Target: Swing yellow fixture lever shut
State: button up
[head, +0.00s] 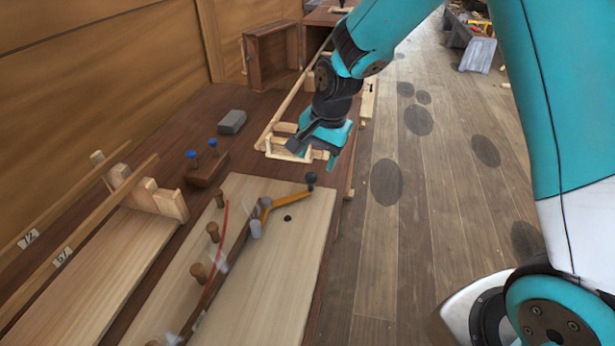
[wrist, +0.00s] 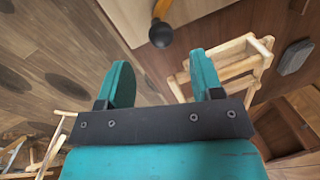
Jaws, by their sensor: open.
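The yellow lever (head: 287,200) lies over the pale board (head: 290,255) in the head view, running from a grey clamp piece on its left to a dark round knob (head: 311,178) at its right end. In the wrist view the dark knob (wrist: 160,34) hangs at the top, with a short bit of the yellow lever (wrist: 161,8) above it. My gripper (head: 322,160) is beyond the knob in the head view, over the wooden frame. In the wrist view its two teal fingers (wrist: 160,75) are apart with nothing between them, and the knob is ahead of them, apart from both.
A small wooden frame (head: 285,152) stands below my gripper. Several brown pegs and a red strip (head: 215,262) are on the board left of the lever. Blue-topped pegs (head: 203,170) and a grey block (head: 232,122) are further left.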

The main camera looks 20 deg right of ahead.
aim_at(310, 174)
jog(key=f, duration=0.5)
jog(key=w+a+f, duration=0.1)
jog(key=f, duration=0.1)
jog(key=shift+f+p, duration=0.25)
jog(key=shift+p, duration=0.15)
grip_shut()
jog(key=shift+w+a, duration=0.1)
jog(key=shift+a, duration=0.1)
